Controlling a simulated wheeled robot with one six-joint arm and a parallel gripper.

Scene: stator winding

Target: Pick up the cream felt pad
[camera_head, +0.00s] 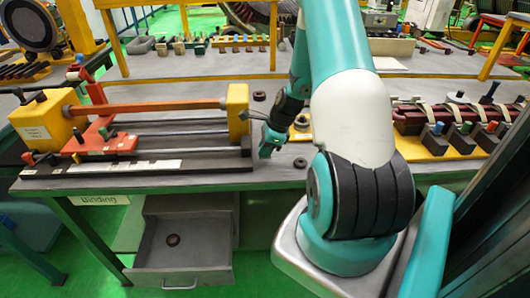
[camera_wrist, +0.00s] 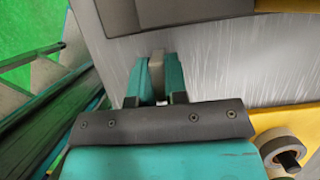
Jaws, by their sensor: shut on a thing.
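My gripper (camera_head: 268,145) is low over the grey workbench near its front edge, just right of the winding machine's yellow end block. In the wrist view, my gripper (camera_wrist: 158,75) has its two teal fingers close together around a small greyish-cream piece, which looks like the cream felt pad (camera_wrist: 157,60). The piece shows between the fingertips and pokes slightly past them. Its lower part is hidden by the fingers. I cannot tell whether it touches the bench. The pad cannot be made out in the head view.
The winding machine (camera_head: 237,110) stands close on the left. Dark rings lie on the bench (camera_head: 300,163) and in the open drawer (camera_head: 172,240). A yellow rack (camera_head: 437,142) with dark red blocks stands right. A grey roll (camera_wrist: 284,153) sits on yellow at the wrist view's lower right.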

